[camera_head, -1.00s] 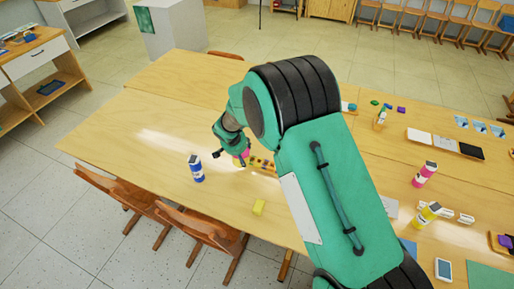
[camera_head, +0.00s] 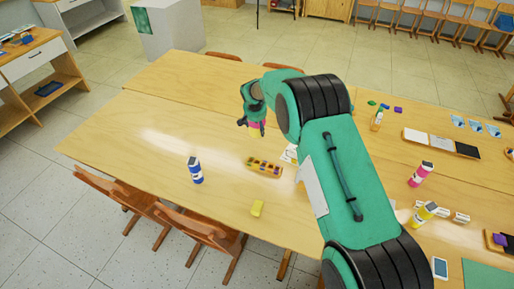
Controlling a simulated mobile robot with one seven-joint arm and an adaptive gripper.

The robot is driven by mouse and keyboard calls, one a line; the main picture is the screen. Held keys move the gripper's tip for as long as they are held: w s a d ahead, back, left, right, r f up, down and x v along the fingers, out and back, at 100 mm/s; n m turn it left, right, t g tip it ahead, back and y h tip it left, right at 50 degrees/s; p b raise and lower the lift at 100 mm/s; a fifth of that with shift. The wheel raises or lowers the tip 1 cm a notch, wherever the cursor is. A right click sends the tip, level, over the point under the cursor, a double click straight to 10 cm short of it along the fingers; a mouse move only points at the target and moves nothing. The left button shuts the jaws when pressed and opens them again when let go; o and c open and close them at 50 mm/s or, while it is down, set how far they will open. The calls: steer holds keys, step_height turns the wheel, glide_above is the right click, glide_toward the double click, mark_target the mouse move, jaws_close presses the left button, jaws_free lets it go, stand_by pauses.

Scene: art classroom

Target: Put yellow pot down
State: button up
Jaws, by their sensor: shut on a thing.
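My gripper (camera_head: 252,127) is over the middle of the wooden table, behind the paint tray. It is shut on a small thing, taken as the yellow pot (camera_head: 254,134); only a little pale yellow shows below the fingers. A pink patch shows between the fingers, and I cannot tell what it belongs to. The pot is too small and too hidden to tell whether it touches the table. The small wooden tray (camera_head: 249,161) holds several coloured pots and lies in front of my gripper, apart from it.
A pink bottle (camera_head: 421,174) and a yellow bottle (camera_head: 425,213) stand at the right. The table's left part is clear. Chairs (camera_head: 205,230) line the front edge.

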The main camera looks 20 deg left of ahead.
mark_target(256, 131)
steer(key=shift+f+b, duration=0.45)
steer(key=shift+f, duration=2.55)
steer(key=shift+f, duration=0.1)
steer(key=shift+f+b, duration=0.3)
steer(key=shift+f, duration=1.45)
steer(key=o, duration=2)
steer(key=shift+f, duration=0.15)
steer(key=shift+c, duration=0.2)
steer(key=shift+p+v, duration=0.75)
steer(key=shift+v, duration=5.25)
steer(key=shift+d, duration=0.1)
